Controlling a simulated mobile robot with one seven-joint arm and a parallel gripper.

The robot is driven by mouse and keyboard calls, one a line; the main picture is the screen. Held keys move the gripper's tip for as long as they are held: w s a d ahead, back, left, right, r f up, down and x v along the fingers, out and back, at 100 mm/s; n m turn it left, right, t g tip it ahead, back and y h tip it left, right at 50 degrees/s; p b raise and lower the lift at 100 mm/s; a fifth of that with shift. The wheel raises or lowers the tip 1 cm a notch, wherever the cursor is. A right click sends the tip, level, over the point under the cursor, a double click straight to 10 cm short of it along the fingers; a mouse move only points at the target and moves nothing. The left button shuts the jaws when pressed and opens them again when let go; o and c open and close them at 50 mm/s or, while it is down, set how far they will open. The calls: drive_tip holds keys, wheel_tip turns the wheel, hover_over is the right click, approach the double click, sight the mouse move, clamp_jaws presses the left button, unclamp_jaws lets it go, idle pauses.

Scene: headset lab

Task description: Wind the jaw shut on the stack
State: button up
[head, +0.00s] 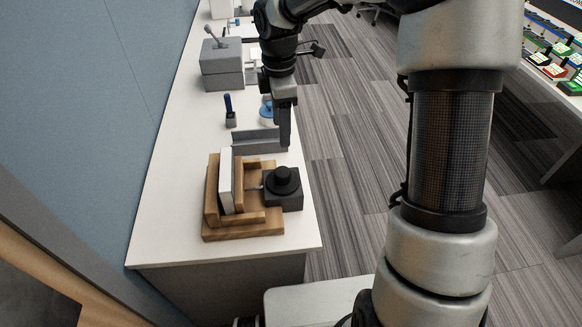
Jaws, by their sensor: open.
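A wooden press (243,231) stands near the front end of the white bench. A white upright stack (226,178) sits between its left wooden wall and its movable wooden jaw (239,182). I cannot tell whether a gap is left between jaw and stack. A thin rod runs from the jaw to a dark block with a round black knob (283,177) at the right. My gripper (285,143) points down just behind the knob, apart from it, by the bench's right edge. It is open and empty; its fingers overlap edge-on in this view.
A grey angled rail (257,143) lies behind the press, close to my gripper. Behind it are a blue-handled tool in a holder (229,111), a blue round item (267,111) and a grey box with a lever (221,68). A blue wall borders the left; open floor lies right.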

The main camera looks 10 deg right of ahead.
approach(282, 172)
drive_tip(key=shift+n, duration=0.4)
wheel_tip(282, 172, down, 10)
drive_tip(key=shift+d+f+b, duration=0.1)
drive_tip(key=shift+b, duration=0.25)
drive_tip(key=c, duration=1)
drive_tip(key=shift+c, duration=0.2)
drive_tip(key=shift+m, duration=0.4)
